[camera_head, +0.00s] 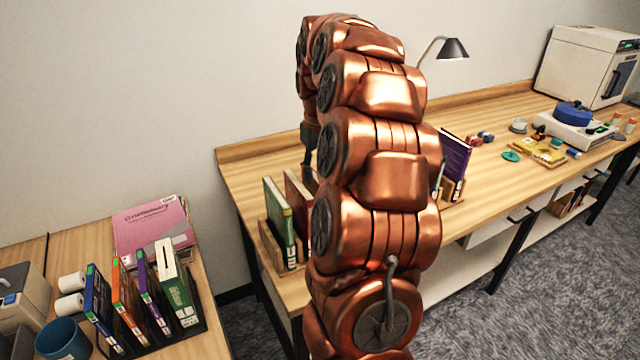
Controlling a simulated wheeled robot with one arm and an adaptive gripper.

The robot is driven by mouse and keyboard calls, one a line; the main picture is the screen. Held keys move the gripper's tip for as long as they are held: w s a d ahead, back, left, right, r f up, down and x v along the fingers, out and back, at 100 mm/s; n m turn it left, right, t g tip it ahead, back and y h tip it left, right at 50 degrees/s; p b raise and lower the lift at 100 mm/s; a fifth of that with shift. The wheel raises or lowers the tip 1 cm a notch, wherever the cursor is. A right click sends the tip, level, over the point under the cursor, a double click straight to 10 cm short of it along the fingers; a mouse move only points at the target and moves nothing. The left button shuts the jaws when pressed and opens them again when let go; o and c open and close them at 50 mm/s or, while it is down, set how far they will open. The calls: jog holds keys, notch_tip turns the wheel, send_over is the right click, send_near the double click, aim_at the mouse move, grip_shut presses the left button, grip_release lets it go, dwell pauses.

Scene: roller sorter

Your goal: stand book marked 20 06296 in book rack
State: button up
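A wooden book rack (268,248) stands at the near left end of the long wooden table. A green book (280,222) stands upright in it, with a dark red-brown book (297,196) beside it, partly hidden by my arm. My gripper (309,166) shows only as a dark piece above the red-brown book, mostly behind my copper arm. I cannot tell whether it is open or shut, or whether it touches that book. A purple book (455,160) stands upright right of my arm. The marking 20 06296 is not readable on any book.
A black rack (150,343) on the left table holds several books, near a pink folder (153,228), white rolls (71,294) and a blue cup (63,341). A lamp (452,48), scale (570,128) and white machine (585,65) occupy the far table. A floor gap separates the tables.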

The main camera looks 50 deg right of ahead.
notch_tip(320, 180, up, 8)
jog(key=b, duration=0.1)
dwell(0.5)
jog(key=a, duration=0.4)
jog(key=a+f+n, duration=0.1)
jog(key=a, duration=0.3)
jog(key=s+a+n, duration=0.1)
jog(key=a, duration=0.3)
jog(key=shift+a+f, duration=0.35)
jog(key=shift+f, duration=0.05)
jog(key=s+a+f+n+g, duration=0.1)
jog(key=s+a+f, duration=0.3)
jog(key=s+a, duration=0.3)
jog(key=s+a+f+n, duration=0.1)
jog(key=s+a+f, duration=0.4)
jog(key=a, duration=0.4)
jog(key=s+a+f, duration=0.1)
jog(key=s+f, duration=0.1)
jog(key=s, duration=0.3)
jog(key=s+a+f, duration=0.2)
jog(key=s+f, duration=0.1)
jog(key=s, duration=0.2)
jog(key=shift+s+a+g, duration=0.3)
jog(key=shift+s+g, duration=0.05)
jog(key=shift+g, duration=0.05)
jog(key=shift+d, duration=0.1)
